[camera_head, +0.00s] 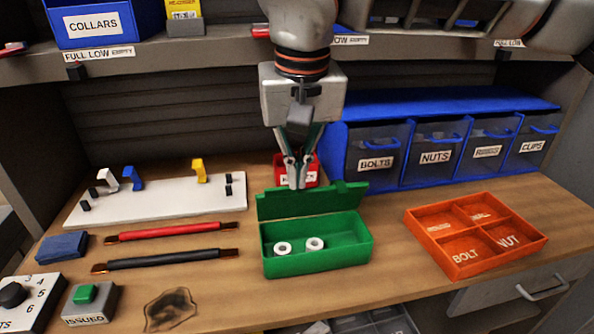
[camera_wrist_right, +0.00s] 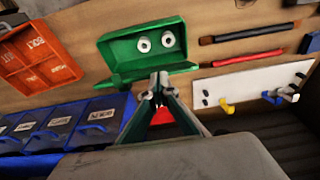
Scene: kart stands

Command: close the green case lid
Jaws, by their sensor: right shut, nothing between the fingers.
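The green case (camera_head: 318,259) stands on the bench with its lid (camera_head: 311,201) open, raised along the back edge. Two white rings (camera_head: 299,245) lie inside it. My right gripper (camera_head: 297,186) points down just behind the raised lid, shut and empty. In the right wrist view, the gripper's fingertips (camera_wrist_right: 159,78) overlap the lid (camera_wrist_right: 149,73) near its middle, and the case (camera_wrist_right: 142,47) lies beyond. I cannot tell whether the fingertips touch the lid. My left gripper is not in view.
An orange divided tray (camera_head: 474,234) stands to the right. Blue bins (camera_head: 438,104) stand behind it. A red box (camera_head: 311,164) is partly hidden behind my right gripper. Red (camera_head: 176,232) and black (camera_head: 171,260) cables and a white board (camera_head: 157,201) lie left. A shelf crosses above.

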